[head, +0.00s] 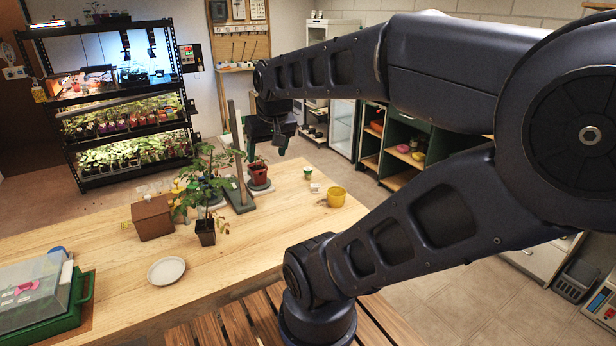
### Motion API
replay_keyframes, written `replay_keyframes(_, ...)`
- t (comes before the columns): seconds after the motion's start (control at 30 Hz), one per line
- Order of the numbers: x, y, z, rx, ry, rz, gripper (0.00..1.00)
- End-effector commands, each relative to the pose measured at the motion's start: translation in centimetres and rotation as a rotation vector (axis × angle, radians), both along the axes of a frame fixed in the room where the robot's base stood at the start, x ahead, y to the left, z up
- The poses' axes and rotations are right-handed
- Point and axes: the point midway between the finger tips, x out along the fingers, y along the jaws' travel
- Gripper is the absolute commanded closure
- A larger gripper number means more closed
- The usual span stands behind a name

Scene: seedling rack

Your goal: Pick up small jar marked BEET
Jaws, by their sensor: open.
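A small white item (315,188) and a yellow pot (336,197) stand close to the small jar. A red-potted plant (258,175), a grey stand (239,196), a dark-potted plant (206,234), a brown box (153,218) and a white saucer (166,271) are further left. The table's front right is clear.

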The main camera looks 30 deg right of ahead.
Motion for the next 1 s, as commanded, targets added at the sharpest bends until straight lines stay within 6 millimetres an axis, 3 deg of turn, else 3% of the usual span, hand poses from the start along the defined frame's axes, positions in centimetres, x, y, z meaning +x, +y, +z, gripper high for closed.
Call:
replay_keyframes(0.47,11.4,-4.2,-0.7,0.146,0.060,-0.241,0.33)
replay_keyframes(0.77,18.7,-7.9,-3.2,0.199,0.092,-0.417,0.33)
replay_keyframes(1.0,24.0,-11.5,-6.2,0.215,0.110,-0.562,0.33)
